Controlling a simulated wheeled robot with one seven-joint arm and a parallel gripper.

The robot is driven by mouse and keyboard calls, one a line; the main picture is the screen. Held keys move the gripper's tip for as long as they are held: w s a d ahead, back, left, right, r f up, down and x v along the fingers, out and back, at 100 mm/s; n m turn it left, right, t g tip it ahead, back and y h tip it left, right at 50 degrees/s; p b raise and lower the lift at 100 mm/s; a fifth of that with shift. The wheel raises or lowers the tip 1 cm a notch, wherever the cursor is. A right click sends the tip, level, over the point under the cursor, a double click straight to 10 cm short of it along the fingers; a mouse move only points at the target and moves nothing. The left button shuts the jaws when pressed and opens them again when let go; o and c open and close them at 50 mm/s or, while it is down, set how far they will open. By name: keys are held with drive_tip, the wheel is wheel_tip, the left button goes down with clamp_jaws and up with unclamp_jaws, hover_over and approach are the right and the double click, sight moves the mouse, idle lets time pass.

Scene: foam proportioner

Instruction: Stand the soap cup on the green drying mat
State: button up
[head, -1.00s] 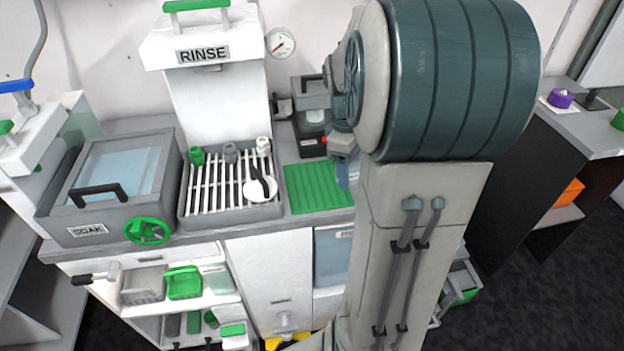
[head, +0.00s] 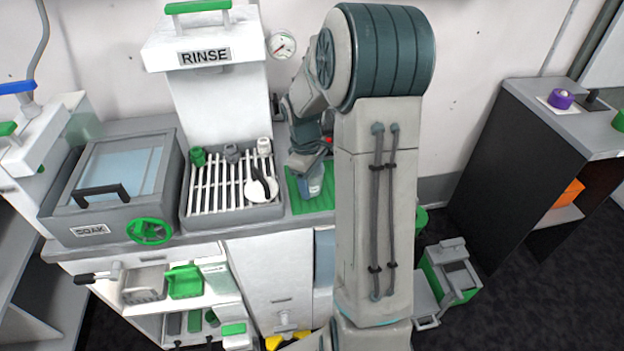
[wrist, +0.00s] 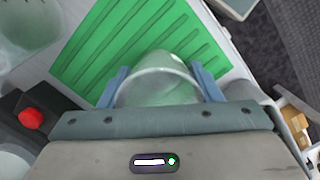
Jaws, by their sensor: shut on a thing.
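The soap cup (wrist: 160,88) is a translucent round cup with a pale rim, and green shows through it. My gripper (wrist: 161,72) is shut on it, with one blue finger on each side, in the wrist view. The green drying mat (wrist: 142,42) is ribbed and lies just beyond and beneath the cup in that view. In the head view my gripper (head: 312,186) is over the mat (head: 296,204), and my arm hides the mat's right part. The cup's base is hidden, so I cannot tell whether it touches the mat.
Left of the mat is a rinse rack (head: 210,196) with small cups and a white ladle. A grey soak tank (head: 112,190) stands further left. In the wrist view a red knob (wrist: 31,118) and a clear vessel (wrist: 28,28) are on the left.

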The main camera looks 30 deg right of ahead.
drive_tip(key=shift+f, duration=0.1)
drive_tip(key=o, duration=1)
drive_tip(key=shift+c, duration=0.2)
wheel_tip(320, 180, up, 11)
drive_tip(key=w, duration=0.1)
drive_tip(key=s+a+r+m+t, duration=0.1)
drive_tip(key=s+a+m+t, duration=0.1)
drive_tip(key=s+a, duration=0.4)
drive_tip(key=s+a+r+m+t, duration=0.1)
drive_tip(key=s+a+m, duration=0.4)
drive_tip(key=s, duration=0.8)
drive_tip(key=shift+a+r+t+y, duration=0.15)
drive_tip(key=shift+a+t+y, duration=0.3)
drive_tip(key=shift+a, duration=0.5)
